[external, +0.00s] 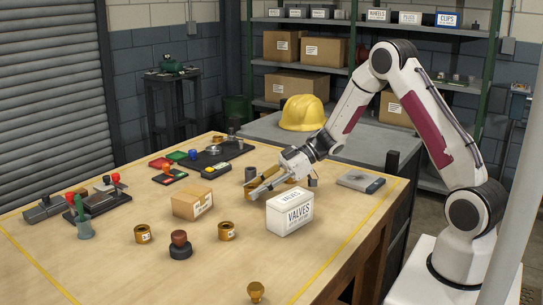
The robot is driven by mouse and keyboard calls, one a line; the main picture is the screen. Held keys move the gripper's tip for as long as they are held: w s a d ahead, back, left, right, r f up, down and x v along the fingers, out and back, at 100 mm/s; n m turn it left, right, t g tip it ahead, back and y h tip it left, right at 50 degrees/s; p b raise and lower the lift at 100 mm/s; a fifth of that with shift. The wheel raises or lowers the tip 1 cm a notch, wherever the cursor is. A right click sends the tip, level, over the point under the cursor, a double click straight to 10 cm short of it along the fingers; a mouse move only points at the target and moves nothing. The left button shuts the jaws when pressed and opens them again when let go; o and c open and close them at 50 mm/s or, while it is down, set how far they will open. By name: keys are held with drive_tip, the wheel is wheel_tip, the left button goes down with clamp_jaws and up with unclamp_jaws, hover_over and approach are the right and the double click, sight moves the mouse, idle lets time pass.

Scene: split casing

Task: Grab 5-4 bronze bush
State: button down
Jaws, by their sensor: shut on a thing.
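My gripper (256,192) reaches down over the table behind the white valves box. It is shut on a bronze bush (248,194), which is largely hidden by the fingers. Other bronze pieces stand on the table: one bush (142,234) at the front left, one bush (227,231) in front of the cardboard box, and a knob-shaped piece (256,291) near the front edge. Size markings are too small to read, so I cannot tell which is 5-4.
The white valves box (289,212) stands just in front of my gripper, and a small cardboard box (192,202) to its left. A dark-based stamp (180,245) is nearby. Black trays with coloured parts lie behind. A grey flat block (360,181) is at right. The front left table is clear.

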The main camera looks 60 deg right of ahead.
sight(256, 186)
drive_tip(key=shift+r, duration=4.25)
